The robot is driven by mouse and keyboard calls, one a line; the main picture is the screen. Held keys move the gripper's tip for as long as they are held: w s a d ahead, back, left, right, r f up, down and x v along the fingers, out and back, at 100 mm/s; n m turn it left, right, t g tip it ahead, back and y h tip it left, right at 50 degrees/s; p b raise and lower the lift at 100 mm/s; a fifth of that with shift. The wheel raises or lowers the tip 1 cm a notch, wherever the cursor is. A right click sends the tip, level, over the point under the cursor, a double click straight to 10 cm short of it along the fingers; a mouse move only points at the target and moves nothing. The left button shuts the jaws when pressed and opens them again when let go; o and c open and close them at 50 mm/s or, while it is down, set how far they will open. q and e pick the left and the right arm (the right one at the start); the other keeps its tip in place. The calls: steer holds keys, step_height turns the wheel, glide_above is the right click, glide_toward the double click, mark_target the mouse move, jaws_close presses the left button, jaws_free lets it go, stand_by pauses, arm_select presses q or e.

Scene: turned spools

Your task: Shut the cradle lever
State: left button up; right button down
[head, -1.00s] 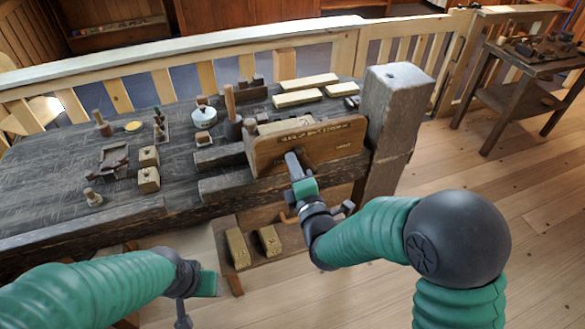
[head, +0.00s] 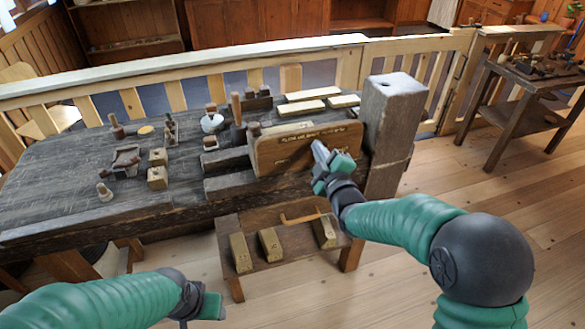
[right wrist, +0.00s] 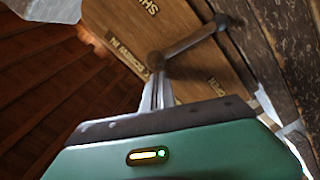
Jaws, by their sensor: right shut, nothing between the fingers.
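A brown wooden board (head: 285,152) with lettering stands upright at the bench's front edge; it fills part of the right wrist view (right wrist: 190,82). A bar with a round hub and knobbed end (right wrist: 192,42), which looks like the lever, crosses the board there, slanting up to the right. My right gripper (head: 318,150) is shut and empty in front of the board. In the right wrist view its fingertips (right wrist: 156,82) are just below the hub; I cannot tell if they touch. The bar is not clear in the head view.
A grey post (head: 390,120) stands right of the board. The dark bench (head: 70,190) holds a small dark wooden frame (head: 126,160), blocks (head: 157,178) and several turned pieces. A low shelf (head: 255,225) with blocks is below.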

steer(key=d+m, duration=0.2)
steer(key=shift+w+d+f+m+b, duration=0.1)
steer(key=shift+w+d+m+b, duration=0.2)
steer(key=shift+w+b, duration=0.1)
steer(key=shift+w+d+f, duration=0.1)
steer(key=shift+d+f, duration=0.05)
steer(key=shift+d, duration=0.5)
steer(key=shift+d, duration=0.1)
